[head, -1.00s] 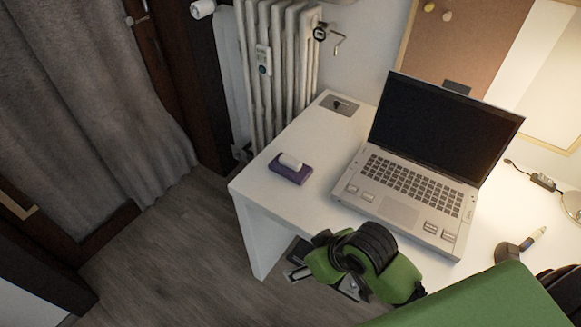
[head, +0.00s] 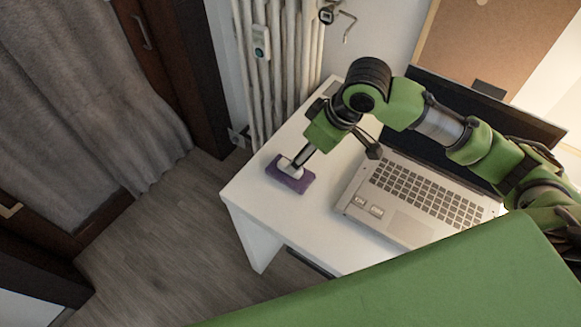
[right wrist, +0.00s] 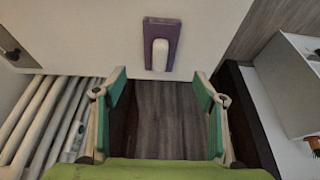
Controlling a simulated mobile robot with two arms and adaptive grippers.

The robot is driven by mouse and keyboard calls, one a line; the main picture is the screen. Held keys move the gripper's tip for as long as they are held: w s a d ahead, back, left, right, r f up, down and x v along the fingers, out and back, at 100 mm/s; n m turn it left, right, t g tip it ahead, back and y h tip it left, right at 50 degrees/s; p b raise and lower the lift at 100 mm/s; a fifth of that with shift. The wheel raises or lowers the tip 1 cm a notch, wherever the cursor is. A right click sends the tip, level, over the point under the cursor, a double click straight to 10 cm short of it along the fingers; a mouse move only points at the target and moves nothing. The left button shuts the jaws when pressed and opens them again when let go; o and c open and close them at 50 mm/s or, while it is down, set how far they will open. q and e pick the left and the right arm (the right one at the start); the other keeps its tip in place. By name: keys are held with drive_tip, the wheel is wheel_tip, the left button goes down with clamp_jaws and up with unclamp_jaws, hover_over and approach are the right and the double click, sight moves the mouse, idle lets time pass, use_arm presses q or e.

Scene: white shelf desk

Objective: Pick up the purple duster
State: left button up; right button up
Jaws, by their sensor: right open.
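The purple duster (head: 300,184), a purple pad with a white handle, lies on the white desk near its left corner. My right gripper (head: 297,163) reaches in from the right, angled down, and in the head view its tip overlaps the handle. In the right wrist view the duster (right wrist: 148,45) lies just beyond the fingertips, between the lines of the two fingers. The right gripper (right wrist: 159,74) is open there, with nothing between its fingers. Contact with the duster cannot be made out. My left gripper is not in view.
An open laptop (head: 405,215) stands on the desk to the right of the duster, partly behind my right arm. The white desk (head: 250,205) ends close to the duster on its left. A radiator (head: 285,70) stands behind the desk. The wooden floor beside it is clear.

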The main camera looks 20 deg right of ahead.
drive_tip(key=x, duration=0.5)
drive_tip(key=shift+x, duration=0.9)
drive_tip(key=x, duration=0.3)
drive_tip(key=shift+w+a+f, duration=0.15)
drive_tip(key=shift+f, duration=0.05)
drive_tip(key=shift+w+f, duration=0.1)
drive_tip(key=shift+f, duration=0.1)
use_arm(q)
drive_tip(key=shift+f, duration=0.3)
use_arm(e)
drive_tip(key=c, duration=1.2)
